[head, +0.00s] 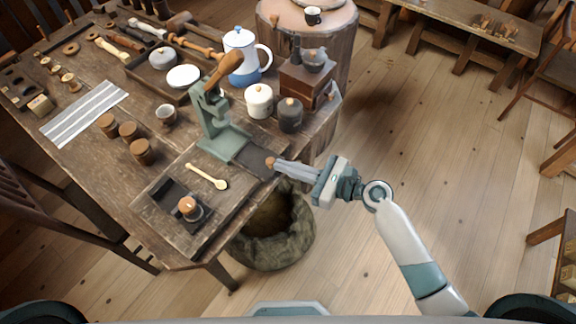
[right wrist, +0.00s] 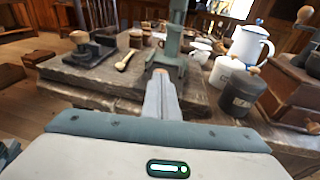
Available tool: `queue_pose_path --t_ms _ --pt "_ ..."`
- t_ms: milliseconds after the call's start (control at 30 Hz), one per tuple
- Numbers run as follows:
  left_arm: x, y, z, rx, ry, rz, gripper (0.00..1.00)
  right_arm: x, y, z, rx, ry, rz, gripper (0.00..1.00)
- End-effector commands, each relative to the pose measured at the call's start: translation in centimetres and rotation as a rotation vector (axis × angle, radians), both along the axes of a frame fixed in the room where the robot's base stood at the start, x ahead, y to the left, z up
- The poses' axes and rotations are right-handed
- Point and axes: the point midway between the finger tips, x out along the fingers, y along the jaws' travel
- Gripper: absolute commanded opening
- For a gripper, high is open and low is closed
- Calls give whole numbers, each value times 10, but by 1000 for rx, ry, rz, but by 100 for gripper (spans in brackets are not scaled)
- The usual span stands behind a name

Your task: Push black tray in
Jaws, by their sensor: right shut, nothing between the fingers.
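The black tray (head: 252,164) is a flat dark slab sticking out from the foot of the green press (head: 222,135), at the table's right edge in the head view. A small round wooden knob (head: 270,161) is at its outer end. My right gripper (head: 276,164) is shut and empty, with its fingertips at the knob; I cannot tell whether they touch. In the right wrist view my shut fingers (right wrist: 161,82) point at the green press (right wrist: 170,52), and they hide most of the tray. My left gripper is not in view.
A wooden spoon (head: 207,177) and a black tool with a wooden knob (head: 187,207) lie left of the tray. A white lidded jar (head: 259,101) and a dark grey jar (head: 290,114) stand behind it. A sack (head: 270,243) stands on the floor below the edge.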

Motion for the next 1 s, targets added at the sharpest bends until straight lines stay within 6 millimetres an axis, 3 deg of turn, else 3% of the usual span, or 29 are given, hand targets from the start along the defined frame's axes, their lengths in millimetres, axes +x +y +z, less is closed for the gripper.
queue_pose_path --t_ms 167,533,1000 --pt "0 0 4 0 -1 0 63 10 11 2 3 1 -1 0" --pt "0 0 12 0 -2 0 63 56 76 1 1 0 -1 0" --pt "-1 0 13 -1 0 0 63 59 83 2 4 -2 0 0"
